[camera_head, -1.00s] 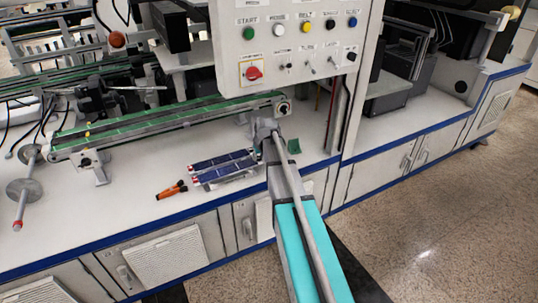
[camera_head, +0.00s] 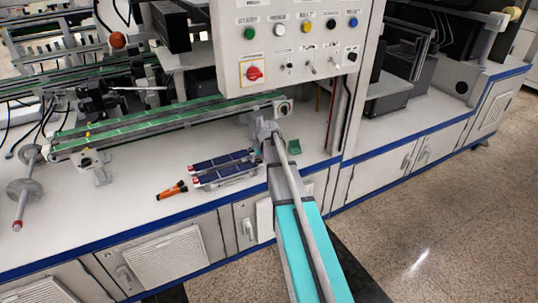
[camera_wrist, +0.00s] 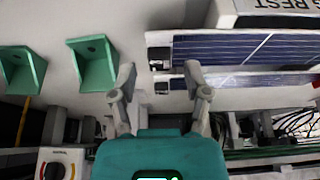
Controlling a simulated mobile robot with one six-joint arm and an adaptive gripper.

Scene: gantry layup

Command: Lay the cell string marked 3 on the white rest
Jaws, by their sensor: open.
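Two dark blue cell strings lie side by side on the bench in the head view, the upper one (camera_head: 220,161) and the lower one (camera_head: 228,174). In the wrist view they show as a wide near strip (camera_wrist: 235,48) and a narrow strip (camera_wrist: 245,81). Small marks sit at their left ends, but I cannot read the numbers. A white block lettered REST (camera_wrist: 228,14), cut off by the frame, is at the top right of the wrist view. My gripper (camera_wrist: 160,72) is open and empty, its right finger overlapping the narrow strip's left end in the picture. Whether they touch is unclear.
Two green brackets (camera_wrist: 95,62) (camera_wrist: 22,70) are left of my fingers in the wrist view. An orange and black tool (camera_head: 172,190) lies left of the strings. A long green-topped conveyor (camera_head: 160,122) runs behind them. A control panel (camera_head: 290,40) stands at the back.

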